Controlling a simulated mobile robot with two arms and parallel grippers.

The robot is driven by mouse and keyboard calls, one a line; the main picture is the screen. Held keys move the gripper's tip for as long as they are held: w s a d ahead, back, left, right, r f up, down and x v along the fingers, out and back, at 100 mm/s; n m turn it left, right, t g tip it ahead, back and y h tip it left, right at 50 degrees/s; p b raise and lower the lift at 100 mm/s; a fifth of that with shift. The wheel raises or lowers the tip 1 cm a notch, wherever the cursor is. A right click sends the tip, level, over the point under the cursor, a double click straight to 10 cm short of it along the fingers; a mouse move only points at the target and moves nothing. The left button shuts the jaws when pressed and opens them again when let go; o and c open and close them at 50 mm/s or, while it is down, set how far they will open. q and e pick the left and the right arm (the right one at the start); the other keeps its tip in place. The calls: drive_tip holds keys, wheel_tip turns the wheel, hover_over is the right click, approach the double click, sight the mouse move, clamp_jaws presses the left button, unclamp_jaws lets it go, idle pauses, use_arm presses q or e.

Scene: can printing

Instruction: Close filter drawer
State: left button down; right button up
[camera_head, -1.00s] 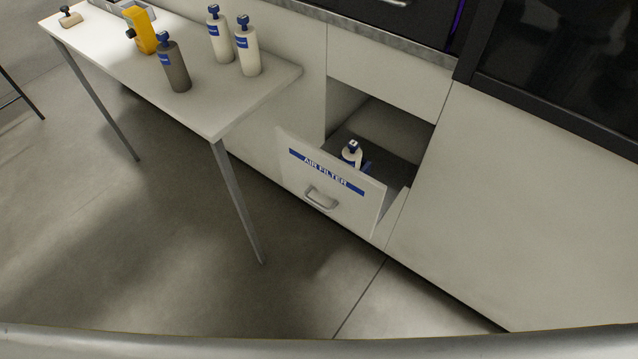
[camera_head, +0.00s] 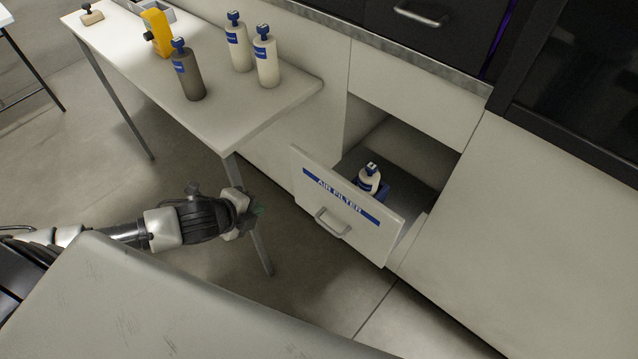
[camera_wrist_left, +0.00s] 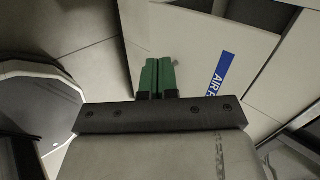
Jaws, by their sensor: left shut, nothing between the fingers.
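The filter drawer (camera_head: 345,205) stands pulled out of the cabinet in the head view. Its white front carries a blue "AIR FILTER" strip and a metal handle (camera_head: 333,222). A white bottle with a blue cap (camera_head: 369,180) is inside it. My left gripper (camera_head: 257,211) is to the left of the drawer front, by a table leg, apart from the drawer in the head view. In the left wrist view its green fingers (camera_wrist_left: 158,76) are together and empty, with the drawer front (camera_wrist_left: 200,50) beyond them. My right gripper is not in view.
A white table (camera_head: 225,105) stands left of the drawer, holding two white bottles (camera_head: 266,57), a grey bottle (camera_head: 190,72) and a yellow device (camera_head: 157,32). Its front leg (camera_head: 262,247) is close to my left gripper. Floor in front of the drawer is clear.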

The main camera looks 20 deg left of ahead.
use_arm(q)
wheel_tip(320, 180, up, 2)
drive_tip(key=d+m, duration=0.2)
approach(305, 190)
drive_tip(key=shift+h, duration=0.3)
drive_tip(key=x, duration=0.4)
drive_tip(key=f+x, duration=0.1)
drive_tip(key=x, duration=0.1)
drive_tip(key=shift+s+a+r, duration=0.1)
drive_tip(key=shift+s+a, duration=0.2)
drive_tip(key=shift+a, duration=0.1)
drive_tip(key=shift+w+d, duration=0.2)
drive_tip(key=shift+w, duration=0.35)
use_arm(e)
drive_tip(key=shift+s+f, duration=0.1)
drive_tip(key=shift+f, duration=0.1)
use_arm(q)
drive_tip(key=shift+w, duration=0.1)
